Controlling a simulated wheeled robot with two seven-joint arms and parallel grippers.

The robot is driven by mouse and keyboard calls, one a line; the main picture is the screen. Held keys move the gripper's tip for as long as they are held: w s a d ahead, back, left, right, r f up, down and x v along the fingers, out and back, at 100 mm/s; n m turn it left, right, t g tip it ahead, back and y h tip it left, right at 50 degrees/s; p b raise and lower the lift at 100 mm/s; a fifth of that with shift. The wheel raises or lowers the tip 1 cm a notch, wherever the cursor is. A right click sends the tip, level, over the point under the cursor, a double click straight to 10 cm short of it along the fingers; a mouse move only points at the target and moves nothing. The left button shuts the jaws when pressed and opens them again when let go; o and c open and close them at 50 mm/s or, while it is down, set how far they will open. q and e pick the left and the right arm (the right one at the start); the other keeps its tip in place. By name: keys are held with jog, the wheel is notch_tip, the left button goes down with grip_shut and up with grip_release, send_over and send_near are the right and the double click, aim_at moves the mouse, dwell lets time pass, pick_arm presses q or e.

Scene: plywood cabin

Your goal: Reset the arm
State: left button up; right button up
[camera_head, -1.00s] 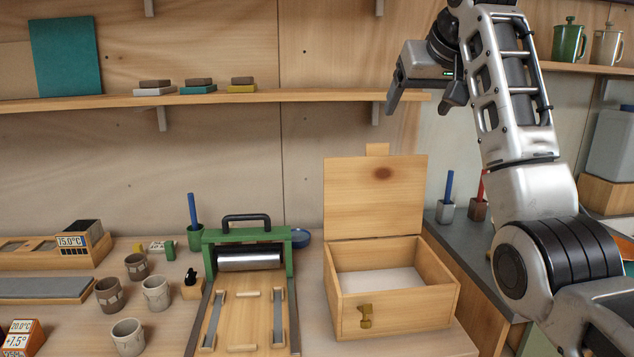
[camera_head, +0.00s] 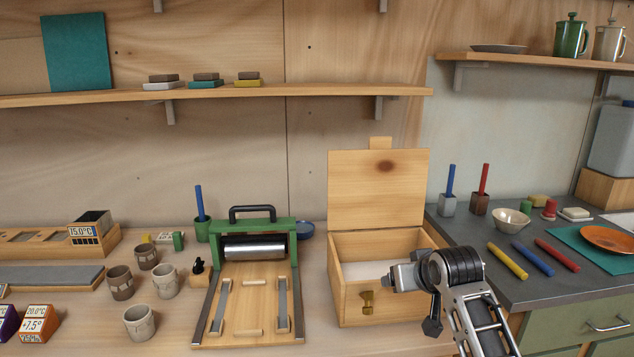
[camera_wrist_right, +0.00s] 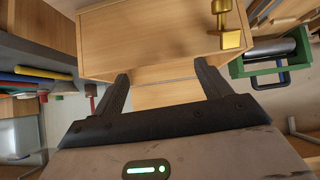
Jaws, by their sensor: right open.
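My right arm is folded low at the right of the head view, in front of the wooden box. Its gripper (camera_head: 388,280) is seen small beside the box's brass latch. In the right wrist view the gripper (camera_wrist_right: 163,76) is open, with its two dark fingers spread and nothing between them. The box (camera_head: 382,318) has its lid raised; its front also shows in the right wrist view (camera_wrist_right: 150,45), beyond the fingers, with the brass latch (camera_wrist_right: 229,25). The gripper's contact with the box cannot be told. My left gripper is out of view.
A green press (camera_head: 252,233) stands left of the box, with several clay cups (camera_head: 140,322) farther left. The grey counter (camera_head: 490,265) at right holds crayons, pen holders and a bowl (camera_head: 510,220). A shelf (camera_head: 250,93) runs above.

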jog(key=s+a+f+y, duration=0.1)
jog(key=s+f, duration=1.5)
jog(key=f, duration=0.1)
jog(key=s+a+f, duration=0.1)
jog(key=s+f, duration=0.1)
jog(key=s, duration=0.6)
jog(key=s+a+f+n+y, duration=0.1)
jog(key=s, duration=0.8)
jog(key=shift+s+a+f, duration=0.2)
jog(key=shift+a+f, duration=0.1)
jog(key=shift+f, duration=0.1)
